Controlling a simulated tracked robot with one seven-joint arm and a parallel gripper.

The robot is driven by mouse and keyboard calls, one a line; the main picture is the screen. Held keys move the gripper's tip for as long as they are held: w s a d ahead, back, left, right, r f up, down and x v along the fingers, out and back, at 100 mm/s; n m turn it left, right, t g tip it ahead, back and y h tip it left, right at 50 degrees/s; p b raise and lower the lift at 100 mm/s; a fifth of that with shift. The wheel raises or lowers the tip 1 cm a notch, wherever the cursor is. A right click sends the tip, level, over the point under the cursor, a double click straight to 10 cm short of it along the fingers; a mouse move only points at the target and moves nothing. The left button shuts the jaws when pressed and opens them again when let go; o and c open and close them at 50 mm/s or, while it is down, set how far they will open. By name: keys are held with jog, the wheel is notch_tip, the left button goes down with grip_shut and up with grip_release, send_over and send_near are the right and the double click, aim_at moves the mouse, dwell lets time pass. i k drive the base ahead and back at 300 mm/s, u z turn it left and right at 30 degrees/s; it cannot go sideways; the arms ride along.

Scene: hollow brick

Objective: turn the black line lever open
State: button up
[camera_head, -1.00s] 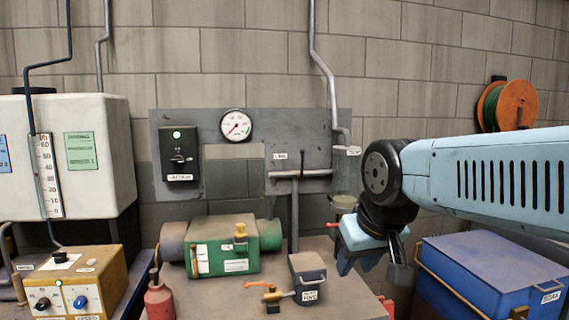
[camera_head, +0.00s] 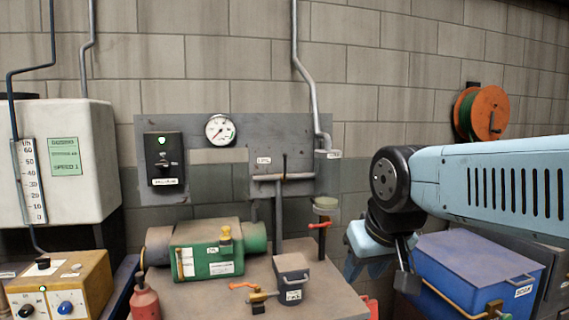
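The black line lever (camera_head: 285,164) is a thin dark handle standing upright on a grey pipe (camera_head: 298,177) in front of the grey wall panel. A small white label (camera_head: 263,160), which seems to read "LINE", is just left of it. My gripper (camera_head: 385,268) hangs from the blue arm at the right, pointing down, well right of the lever and lower in the picture. It is apart from the lever. Its fingers are partly hidden and seen at an angle, so I cannot tell their opening. Nothing is visible in it.
A red-handled valve (camera_head: 319,225) stands between lever and gripper. A blue chest (camera_head: 480,275) is at right. A gauge (camera_head: 220,129) hangs on the panel.

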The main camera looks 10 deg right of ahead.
aim_at(285, 167)
jog(key=i, duration=0.85)
jog(key=u, duration=0.05)
